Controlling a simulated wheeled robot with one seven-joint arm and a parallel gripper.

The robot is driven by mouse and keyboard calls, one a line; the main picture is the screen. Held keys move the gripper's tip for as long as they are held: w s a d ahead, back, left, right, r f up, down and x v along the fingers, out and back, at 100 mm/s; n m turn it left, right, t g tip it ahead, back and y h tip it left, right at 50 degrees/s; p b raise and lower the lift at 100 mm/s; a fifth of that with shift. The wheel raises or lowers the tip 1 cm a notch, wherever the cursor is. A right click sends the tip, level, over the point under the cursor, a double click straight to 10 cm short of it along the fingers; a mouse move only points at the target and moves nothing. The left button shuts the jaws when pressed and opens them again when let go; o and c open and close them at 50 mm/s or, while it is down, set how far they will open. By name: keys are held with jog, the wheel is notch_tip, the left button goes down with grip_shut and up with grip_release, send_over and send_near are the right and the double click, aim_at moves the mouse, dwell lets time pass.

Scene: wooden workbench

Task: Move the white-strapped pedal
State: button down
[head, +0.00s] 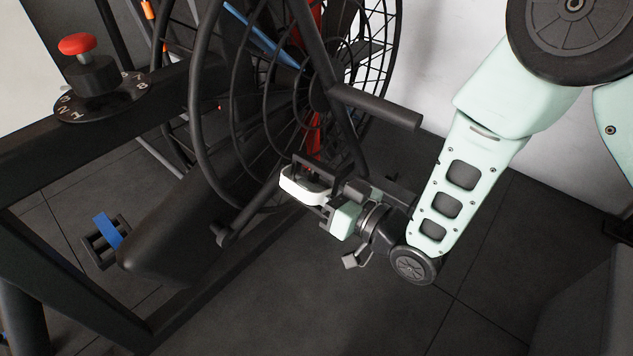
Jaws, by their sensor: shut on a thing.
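The white-strapped pedal (304,185) is near the middle of the head view, on the near side of the exercise bike's caged wheel. Its dark frame carries a white strap loop. My gripper (326,202) reaches it from the right and is shut on it. The fingertips are partly hidden by the pedal and strap, so the exact grip point is unclear. A second pedal with a blue strap (107,231) shows at the lower left, apart from my gripper.
The caged wheel (265,100) stands right behind the pedal. A dark bar (375,106) juts out above my gripper. A red knob (77,44) sits on a numbered dial at the upper left. The tiled floor (390,315) is clear at the lower right.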

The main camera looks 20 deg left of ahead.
jog(key=m+p, duration=0.3)
jog(key=m, duration=0.1)
jog(key=shift+r, duration=0.15)
jog(key=m+p, duration=0.2)
jog(key=shift+m, duration=0.4)
jog(key=m+p, duration=0.3)
jog(key=m, duration=0.1)
jog(key=shift+f+m+p, duration=0.25)
jog(key=shift+m+p, duration=0.25)
jog(key=shift+m, duration=1.3)
jog(key=c, duration=1.3)
grip_release()
jog(key=shift+d, duration=0.1)
jog(key=p+v, duration=0.5)
jog(key=v, duration=1.2)
jog(key=shift+d+p, duration=0.15)
jog(key=shift+p, duration=0.25)
